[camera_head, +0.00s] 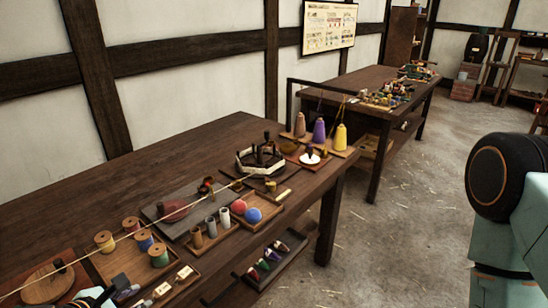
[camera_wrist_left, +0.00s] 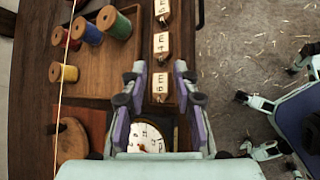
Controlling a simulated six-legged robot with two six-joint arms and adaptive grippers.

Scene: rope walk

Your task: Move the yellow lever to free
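In the head view, a small yellow bar (camera_head: 283,195) lies at the front edge of the near bench, beside the red and blue balls; it may be the yellow lever, but I cannot tell its setting. It is not seen in the left wrist view. My left gripper (camera_wrist_left: 160,80) is open and empty in the wrist view, its two purple-lined fingers apart over a row of wooden tags. In the head view only a bit of it shows at the bottom left, far from the yellow bar. My right gripper is out of view.
The near bench (camera_head: 221,140) holds a tray of thread spools (camera_wrist_left: 88,33), wooden tags (camera_wrist_left: 161,45), an octagonal frame (camera_head: 245,163) and cones of yarn (camera_head: 319,131). A white dial (camera_wrist_left: 148,137) lies below my gripper. A taut cord crosses the bench. Floor at right is open.

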